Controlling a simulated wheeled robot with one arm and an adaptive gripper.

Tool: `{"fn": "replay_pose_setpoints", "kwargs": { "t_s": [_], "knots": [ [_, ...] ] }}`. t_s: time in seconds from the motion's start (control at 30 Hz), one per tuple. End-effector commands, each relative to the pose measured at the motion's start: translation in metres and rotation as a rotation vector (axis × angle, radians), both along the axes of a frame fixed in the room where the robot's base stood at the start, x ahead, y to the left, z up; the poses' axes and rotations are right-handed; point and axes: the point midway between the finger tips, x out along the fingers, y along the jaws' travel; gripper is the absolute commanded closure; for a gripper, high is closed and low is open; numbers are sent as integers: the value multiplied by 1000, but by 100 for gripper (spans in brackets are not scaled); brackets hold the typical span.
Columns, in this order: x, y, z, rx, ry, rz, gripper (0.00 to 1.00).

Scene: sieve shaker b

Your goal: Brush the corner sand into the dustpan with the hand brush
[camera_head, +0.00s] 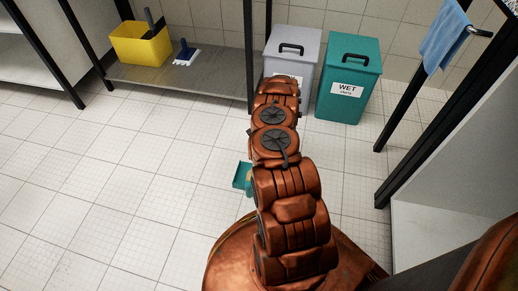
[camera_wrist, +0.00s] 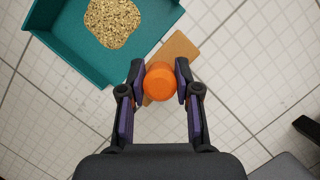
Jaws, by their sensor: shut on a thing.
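My gripper (camera_wrist: 160,80) is shut on an upright orange handle, seen end-on in the wrist view. Below the handle is a flat tan block (camera_wrist: 180,48), which appears to be the head of the hand brush (camera_wrist: 160,84). The block lies beside the teal dustpan (camera_wrist: 52,50), at its lower right edge; I cannot tell if they touch. A heap of grainy sand (camera_wrist: 112,22) lies inside the dustpan. In the head view the dustpan (camera_head: 239,175) is on the floor, partly hidden by my arm, which also hides my gripper.
A grey bin (camera_head: 300,48) and a teal bin labelled WET (camera_head: 347,75) stand at the back. A rack with a blue towel (camera_head: 446,32) is at right. Floor on the left is clear.

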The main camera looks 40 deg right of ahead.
Motion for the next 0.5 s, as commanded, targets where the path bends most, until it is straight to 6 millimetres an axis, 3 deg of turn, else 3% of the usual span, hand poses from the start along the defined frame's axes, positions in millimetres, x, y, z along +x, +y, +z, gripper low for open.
{"fn": "replay_pose_setpoints", "kwargs": {
  "t_s": [0.2, 0.5],
  "knots": [
    [2, 0, 19, -1, -2, 0, 100],
    [1, 0, 18, 0, -1, 1, 100]
  ]
}}
